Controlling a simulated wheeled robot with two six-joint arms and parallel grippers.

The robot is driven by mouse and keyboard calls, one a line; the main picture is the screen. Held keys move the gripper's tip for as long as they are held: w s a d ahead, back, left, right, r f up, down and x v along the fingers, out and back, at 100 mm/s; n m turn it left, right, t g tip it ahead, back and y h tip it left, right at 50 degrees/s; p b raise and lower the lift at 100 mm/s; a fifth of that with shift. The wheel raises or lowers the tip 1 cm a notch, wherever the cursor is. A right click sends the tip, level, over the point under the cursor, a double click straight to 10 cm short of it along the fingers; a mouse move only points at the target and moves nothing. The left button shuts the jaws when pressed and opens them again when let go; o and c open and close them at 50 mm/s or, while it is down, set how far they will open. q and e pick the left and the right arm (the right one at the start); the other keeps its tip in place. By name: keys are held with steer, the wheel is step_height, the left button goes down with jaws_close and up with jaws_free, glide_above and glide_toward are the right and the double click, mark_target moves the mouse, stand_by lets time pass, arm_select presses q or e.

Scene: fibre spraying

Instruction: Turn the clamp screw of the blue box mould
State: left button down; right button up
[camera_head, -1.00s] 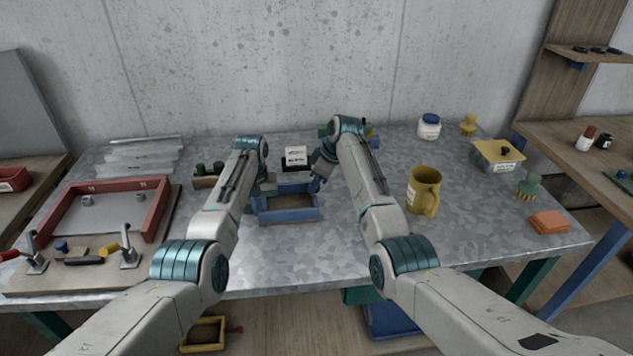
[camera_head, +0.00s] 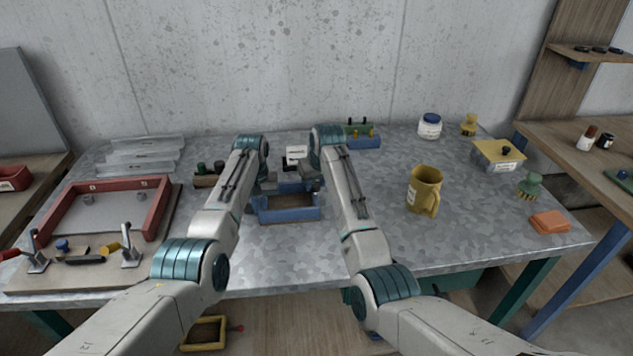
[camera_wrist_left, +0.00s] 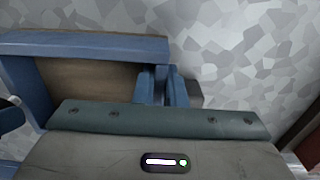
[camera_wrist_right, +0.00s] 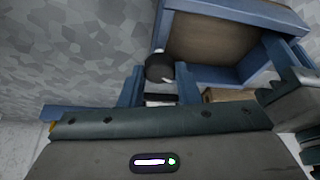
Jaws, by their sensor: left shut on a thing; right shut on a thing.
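The blue box mould (camera_head: 290,214) sits on the metal bench between my two arms; its wall also shows in the left wrist view (camera_wrist_left: 90,42) and the right wrist view (camera_wrist_right: 240,12). My left gripper (camera_head: 266,184) is at the mould's back left, its narrow fingers (camera_wrist_left: 166,82) shut on the blue wall. My right gripper (camera_head: 308,182) is at the back right, its fingers (camera_wrist_right: 158,88) shut around the clamp screw's black knob (camera_wrist_right: 160,68). The grip itself is partly hidden in the head view.
A white label card (camera_head: 296,152) stands behind the mould. A red frame (camera_head: 152,210) lies on the left. The bench in front of the mould is clear.

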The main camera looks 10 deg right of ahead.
mark_target(314, 185)
steer(key=m+h, duration=0.1)
steer(key=m, duration=0.2)
steer(key=m+h, duration=0.1)
steer(key=m, duration=0.2)
steer(key=shift+a+h, duration=0.15)
steer(key=shift+h, duration=0.15)
steer(key=m, duration=0.3)
steer(key=m+g+h, duration=0.1)
steer(key=m, duration=0.1)
steer(key=shift+w+a+m+h, duration=0.1)
steer(key=shift+m+h, duration=0.2)
steer(key=shift+m, duration=0.1)
steer(key=o, duration=1)
step_height(314, 185, up, 10)
stand_by(0.3)
